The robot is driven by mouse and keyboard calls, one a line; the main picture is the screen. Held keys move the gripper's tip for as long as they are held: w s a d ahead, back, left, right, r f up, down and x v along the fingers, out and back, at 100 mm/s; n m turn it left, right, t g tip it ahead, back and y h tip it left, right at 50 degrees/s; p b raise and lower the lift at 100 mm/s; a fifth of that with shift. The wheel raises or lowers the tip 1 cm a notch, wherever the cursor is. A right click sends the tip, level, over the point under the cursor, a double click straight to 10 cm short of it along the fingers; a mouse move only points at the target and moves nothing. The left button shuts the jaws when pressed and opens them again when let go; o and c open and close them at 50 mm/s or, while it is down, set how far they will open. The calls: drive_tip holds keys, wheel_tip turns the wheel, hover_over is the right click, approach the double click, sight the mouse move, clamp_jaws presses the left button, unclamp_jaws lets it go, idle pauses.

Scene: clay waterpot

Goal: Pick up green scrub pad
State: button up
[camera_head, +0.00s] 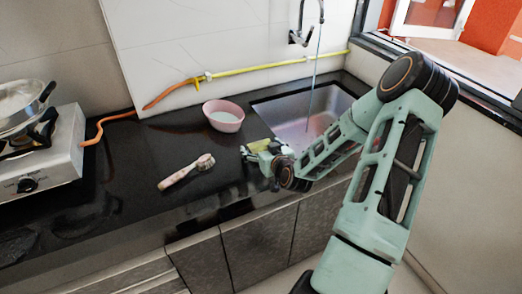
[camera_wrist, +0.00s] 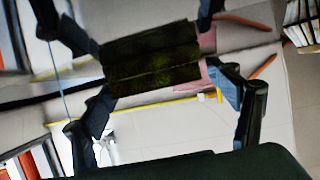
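The green scrub pad (camera_wrist: 152,60) looks dark and flat in the wrist view, with faint yellow-green patches on its face. It spans the gap between the two fingers of my gripper (camera_wrist: 155,68), with its ends against them. In the head view my gripper (camera_head: 256,152) is at the front left of the sink, with the yellow-green pad (camera_head: 262,145) at its fingers. The fingers partly hide the pad there. Its exact height above the counter is hard to tell.
A pink bowl (camera_head: 223,116) stands left of the sink (camera_head: 290,110). A brush (camera_head: 187,172) lies on the dark counter (camera_head: 135,165). A stove with a pan (camera_head: 20,104) is at the far left. A yellow hose (camera_head: 255,68) runs along the wall, and water runs from the tap (camera_head: 300,38).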

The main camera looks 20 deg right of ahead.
sight(261, 146)
drive_tip(key=c, duration=0.8)
drive_tip(key=shift+r, duration=0.1)
drive_tip(key=shift+r, duration=0.55)
wheel_tip(261, 146, up, 2)
drive_tip(key=shift+r, duration=0.1)
drive_tip(key=s+d+r+p, duration=0.2)
drive_tip(key=s+r+p, duration=0.8)
drive_tip(key=s+p, duration=0.2)
drive_tip(key=shift+s+d, duration=0.25)
drive_tip(key=shift+s, duration=0.5)
drive_tip(key=shift+s+f+p, duration=0.1)
drive_tip(key=shift+f+p, duration=0.05)
drive_tip(key=shift+p, duration=0.25)
